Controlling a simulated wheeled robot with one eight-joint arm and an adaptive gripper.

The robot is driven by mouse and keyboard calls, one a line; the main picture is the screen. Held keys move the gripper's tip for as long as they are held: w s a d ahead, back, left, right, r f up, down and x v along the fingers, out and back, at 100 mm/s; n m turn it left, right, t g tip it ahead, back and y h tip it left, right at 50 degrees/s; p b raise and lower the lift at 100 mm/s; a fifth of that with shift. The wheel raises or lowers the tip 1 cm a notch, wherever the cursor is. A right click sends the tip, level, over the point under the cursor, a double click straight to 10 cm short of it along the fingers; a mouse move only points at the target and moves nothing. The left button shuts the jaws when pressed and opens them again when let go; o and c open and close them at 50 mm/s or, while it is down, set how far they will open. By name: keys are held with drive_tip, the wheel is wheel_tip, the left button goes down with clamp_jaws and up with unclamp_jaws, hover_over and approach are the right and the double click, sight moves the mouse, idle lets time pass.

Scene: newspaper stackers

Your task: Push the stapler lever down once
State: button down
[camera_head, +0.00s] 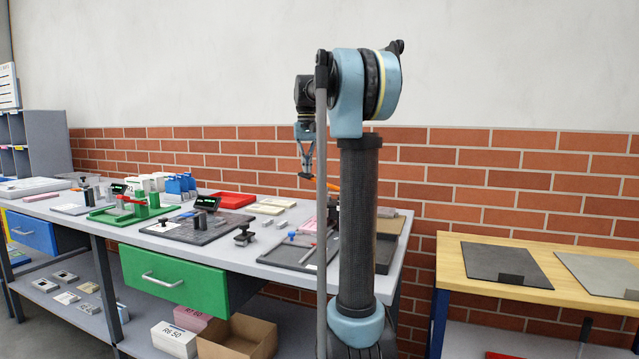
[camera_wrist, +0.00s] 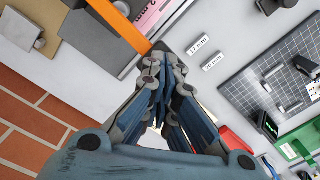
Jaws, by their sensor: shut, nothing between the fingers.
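My gripper (camera_head: 305,174) points down above the right end of the grey table, shut and empty. In the wrist view its fingertips (camera_wrist: 160,50) overlap the bar's end; contact cannot be told.
The grey table (camera_head: 268,225) holds a dark gridded board (camera_wrist: 275,75), a green tray (camera_head: 105,214) and a red tray (camera_head: 230,200). Small printed labels (camera_wrist: 205,54) lie right of my fingers. A brick wall (camera_head: 480,160) stands behind, and a wooden table (camera_head: 480,290) at right.

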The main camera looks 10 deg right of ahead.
drive_tip(key=shift+r, duration=3.3)
